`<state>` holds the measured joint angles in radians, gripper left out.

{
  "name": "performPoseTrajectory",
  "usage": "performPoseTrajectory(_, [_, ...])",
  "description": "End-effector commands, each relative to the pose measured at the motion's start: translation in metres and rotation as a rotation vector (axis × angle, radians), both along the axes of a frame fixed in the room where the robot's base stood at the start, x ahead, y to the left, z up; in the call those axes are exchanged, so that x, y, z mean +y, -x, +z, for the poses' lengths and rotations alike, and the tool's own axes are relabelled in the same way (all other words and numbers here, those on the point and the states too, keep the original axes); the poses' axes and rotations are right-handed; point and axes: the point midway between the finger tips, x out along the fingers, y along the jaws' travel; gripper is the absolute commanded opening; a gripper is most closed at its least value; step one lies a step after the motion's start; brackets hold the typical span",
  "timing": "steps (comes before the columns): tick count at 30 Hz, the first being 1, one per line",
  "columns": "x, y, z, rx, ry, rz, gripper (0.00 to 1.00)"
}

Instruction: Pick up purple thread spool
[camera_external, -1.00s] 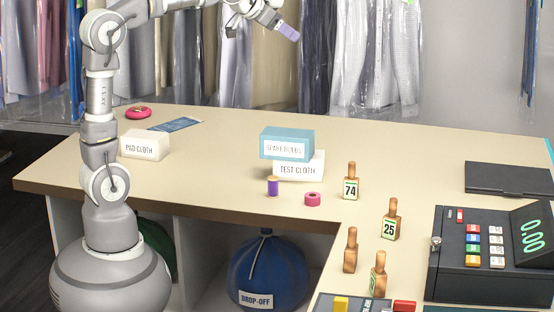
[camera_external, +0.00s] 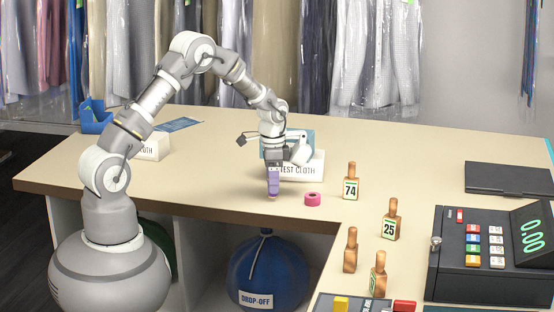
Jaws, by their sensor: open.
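The jaws are open. I cannot tell from this side whether they touch the spool or exactly how they sit around it.
A pink tape roll (camera_external: 313,199) lies just right of my gripper. The white TEST CLOTH box (camera_external: 309,171) and a blue box (camera_external: 300,136) are close behind. Numbered wooden bottles (camera_external: 350,184) stand to the right, near a register (camera_external: 485,262). The counter's front left (camera_external: 190,190) is clear.

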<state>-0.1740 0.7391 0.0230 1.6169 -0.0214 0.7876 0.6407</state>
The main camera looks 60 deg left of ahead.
Motion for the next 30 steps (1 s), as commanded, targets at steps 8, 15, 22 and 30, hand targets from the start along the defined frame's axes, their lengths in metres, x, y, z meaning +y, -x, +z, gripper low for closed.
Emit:
performPoseTrajectory(8, [0.000, 0.000, -0.015, -0.001, 0.000, 0.001, 0.64])
performPoseTrajectory(15, [0.000, 0.000, -0.015, -0.001, 0.000, 0.000, 0.18])
performPoseTrajectory(22, [0.000, 0.000, -0.014, -0.002, 0.000, 0.000, 0.05])
performPoseTrajectory(30, [0.000, -0.001, -0.003, -0.004, -0.001, 0.000, 0.05])
